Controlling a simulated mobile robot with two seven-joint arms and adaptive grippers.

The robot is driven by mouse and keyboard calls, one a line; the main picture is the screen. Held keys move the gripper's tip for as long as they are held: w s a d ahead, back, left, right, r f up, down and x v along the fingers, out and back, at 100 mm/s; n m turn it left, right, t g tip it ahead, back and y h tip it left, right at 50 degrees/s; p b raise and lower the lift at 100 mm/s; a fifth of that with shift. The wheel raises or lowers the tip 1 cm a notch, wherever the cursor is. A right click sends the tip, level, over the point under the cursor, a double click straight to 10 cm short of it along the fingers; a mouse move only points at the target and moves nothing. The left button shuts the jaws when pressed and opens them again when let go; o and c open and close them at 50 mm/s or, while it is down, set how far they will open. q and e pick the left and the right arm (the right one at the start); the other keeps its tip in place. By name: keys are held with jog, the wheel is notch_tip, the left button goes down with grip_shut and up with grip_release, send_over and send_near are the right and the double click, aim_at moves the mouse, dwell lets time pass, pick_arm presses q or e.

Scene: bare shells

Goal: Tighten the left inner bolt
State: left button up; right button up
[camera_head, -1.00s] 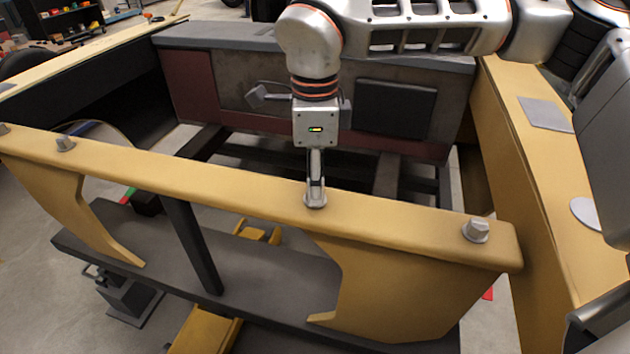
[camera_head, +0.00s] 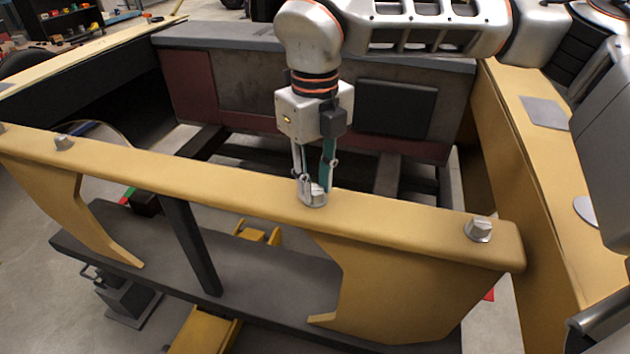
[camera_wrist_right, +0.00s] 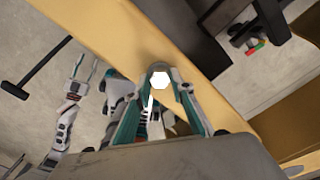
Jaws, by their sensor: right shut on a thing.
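Several grey hex bolts stand in a row on the yellow beam (camera_head: 200,176). My right gripper (camera_head: 313,190) points straight down and is shut on the head of one bolt (camera_head: 314,200), right of the beam's middle in the head view. In the right wrist view this bolt head (camera_wrist_right: 160,80) sits between the fingertips as a bright hexagon. The other bolts in the head view are one at the right end (camera_head: 479,229), one left of middle (camera_head: 64,143) and one at the left edge (camera_head: 3,128). My left gripper (camera_wrist_right: 87,68) shows only in the right wrist view, fingers apart, holding nothing.
A dark lower plate (camera_head: 250,280) lies under the beam. A yellow side wall (camera_head: 550,190) runs along the right, and a grey-red panel (camera_head: 220,85) stands behind my right gripper. The beam top between the bolts is clear.

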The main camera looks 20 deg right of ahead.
aim_at(315, 189)
jog(key=shift+w+r+m, duration=0.15)
jog(key=shift+r+m, duration=0.1)
jog(key=shift+m, duration=0.95)
jog(key=o, duration=1.1)
jog(key=shift+o, duration=0.2)
jog(key=shift+f, duration=0.15)
notch_tip(315, 189, up, 12)
